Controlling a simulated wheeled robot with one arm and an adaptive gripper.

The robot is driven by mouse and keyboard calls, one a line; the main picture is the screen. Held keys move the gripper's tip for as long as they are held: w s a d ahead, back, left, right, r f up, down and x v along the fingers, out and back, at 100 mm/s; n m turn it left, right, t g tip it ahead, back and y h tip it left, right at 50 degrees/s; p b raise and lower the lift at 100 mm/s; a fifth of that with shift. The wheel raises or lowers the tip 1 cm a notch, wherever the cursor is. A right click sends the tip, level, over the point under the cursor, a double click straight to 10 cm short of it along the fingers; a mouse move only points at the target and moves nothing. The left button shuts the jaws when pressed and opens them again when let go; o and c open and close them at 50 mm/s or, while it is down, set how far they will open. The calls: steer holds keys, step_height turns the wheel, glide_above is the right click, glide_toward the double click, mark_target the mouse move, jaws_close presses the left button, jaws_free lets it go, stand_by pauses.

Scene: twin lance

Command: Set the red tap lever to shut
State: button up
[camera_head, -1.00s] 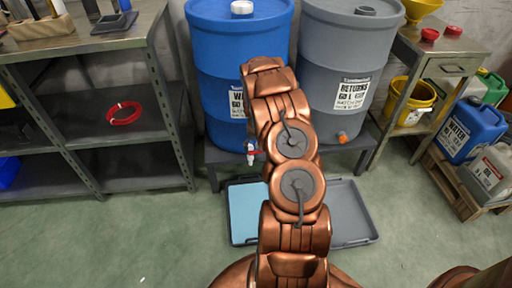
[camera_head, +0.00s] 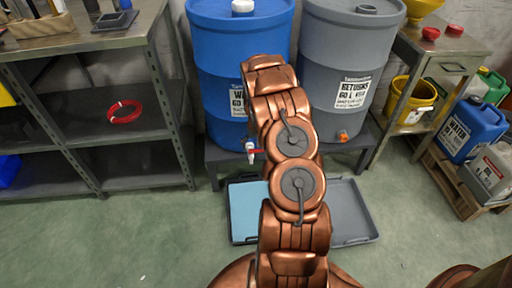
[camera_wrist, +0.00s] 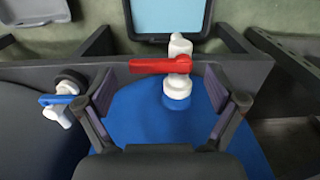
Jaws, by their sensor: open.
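The red tap lever (camera_wrist: 152,66) sits on a white tap (camera_wrist: 178,62) low on the blue drum (camera_wrist: 150,125) in the wrist view. The lever points left in that view, sideways across the tap's body. The red lever (camera_head: 257,151) and white tap (camera_head: 250,147) also show small in the head view, just left of my arm. My gripper (camera_wrist: 160,88) is open and empty, its two fingers apart on either side of the tap and lever. I see no clear contact. In the head view my arm hides the gripper.
A second tap with a blue lever (camera_wrist: 62,99) is left of my gripper in the wrist view. The drums stand on a dark bench (camera_head: 228,157). A grey drum (camera_head: 345,75) stands to the right.

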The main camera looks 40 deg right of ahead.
step_height(320, 180, up, 12)
steer(key=shift+f, duration=0.2)
stand_by(0.7)
